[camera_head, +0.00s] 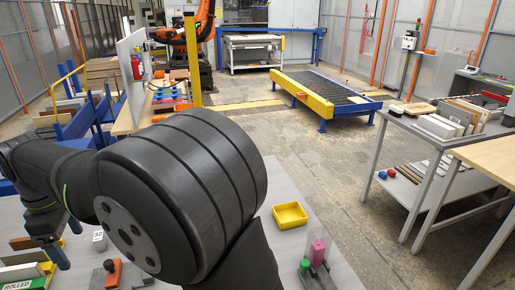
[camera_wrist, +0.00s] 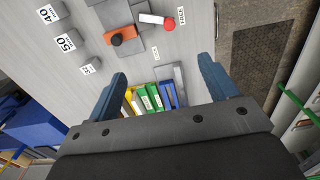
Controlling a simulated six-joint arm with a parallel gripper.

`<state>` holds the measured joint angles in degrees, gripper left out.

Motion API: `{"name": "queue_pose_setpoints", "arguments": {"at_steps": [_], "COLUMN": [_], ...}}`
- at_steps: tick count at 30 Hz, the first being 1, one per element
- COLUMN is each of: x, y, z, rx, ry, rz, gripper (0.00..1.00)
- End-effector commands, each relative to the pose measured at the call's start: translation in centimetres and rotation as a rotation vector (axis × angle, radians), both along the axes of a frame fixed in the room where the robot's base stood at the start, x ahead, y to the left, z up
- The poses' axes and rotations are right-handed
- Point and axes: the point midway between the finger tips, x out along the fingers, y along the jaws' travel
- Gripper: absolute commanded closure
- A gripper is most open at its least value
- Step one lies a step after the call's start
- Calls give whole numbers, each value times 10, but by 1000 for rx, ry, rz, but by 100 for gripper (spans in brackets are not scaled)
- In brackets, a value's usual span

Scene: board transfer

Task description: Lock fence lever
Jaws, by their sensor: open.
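The fence lever (camera_wrist: 150,19) shows in the wrist view at the top centre, a short white arm with a red knob (camera_wrist: 170,25) at its right end. The knob lies close to a small label that appears to read FREE (camera_wrist: 181,15). A second small label, apparently LOCK (camera_wrist: 155,51), lies below the lever. My gripper (camera_wrist: 163,68) is open and empty, its two blue fingers below the lever in the picture and apart from it. In the head view my gripper (camera_head: 66,240) is at the left over the grey table, partly hidden by my arm. I cannot make out the lever clearly there.
Beside the lever is an orange block with a black knob (camera_wrist: 117,40). Number labels, including 50 (camera_wrist: 66,42), stand to its left. Coloured upright boards (camera_wrist: 155,97) lie between my fingers in the picture. A yellow tray (camera_head: 290,215) and a pink block (camera_head: 318,250) are farther right.

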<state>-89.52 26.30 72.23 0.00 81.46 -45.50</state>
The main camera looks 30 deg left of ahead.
Motion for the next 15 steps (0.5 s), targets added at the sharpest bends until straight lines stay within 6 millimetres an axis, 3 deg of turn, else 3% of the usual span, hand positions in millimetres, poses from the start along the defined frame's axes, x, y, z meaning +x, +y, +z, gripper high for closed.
{"name": "queue_pose_setpoints", "arguments": {"at_steps": [1, 11, 15], "x": [0, 2, 6], "y": [0, -5, -19], "z": [0, -9, -33], "rx": [0, -5, -14], "ry": [0, 37, 156], "rz": [0, -30, -134], "gripper": [31, 96, 100]}}
